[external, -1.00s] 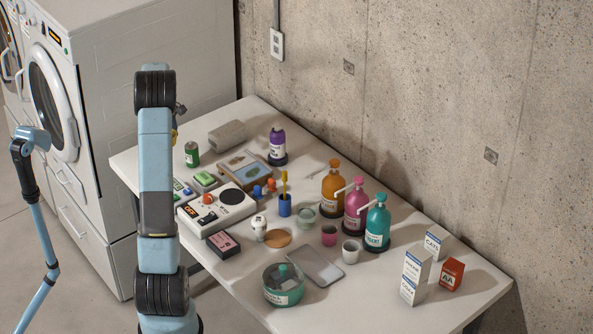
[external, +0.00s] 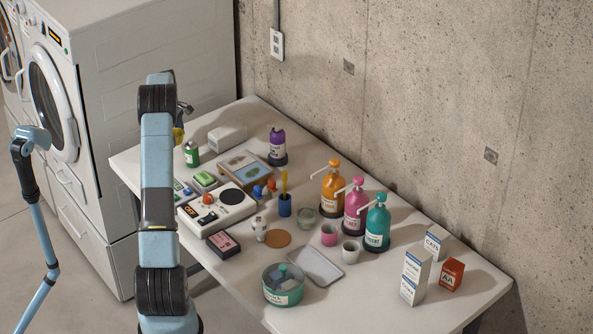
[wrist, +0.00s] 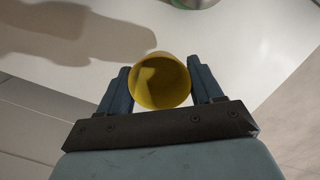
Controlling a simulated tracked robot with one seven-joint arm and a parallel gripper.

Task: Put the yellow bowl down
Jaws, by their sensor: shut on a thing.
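The yellow bowl (wrist: 160,82) is between the two fingers of my gripper (wrist: 163,74) in the wrist view, and its open side shows. The gripper is shut on it. Pale table surface (wrist: 235,45) shows beyond the bowl, with a dark shadow to the left. In the external view my arm hides most of the gripper. Only a small yellow part of the bowl (external: 178,136) shows right of the arm, near the table's far left end. I cannot tell how high the bowl is above the table, or whether it touches it.
A green can (external: 191,154) stands close by, with a pale block (external: 227,138) behind it. The washing machine (external: 57,100) stands left of the table.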

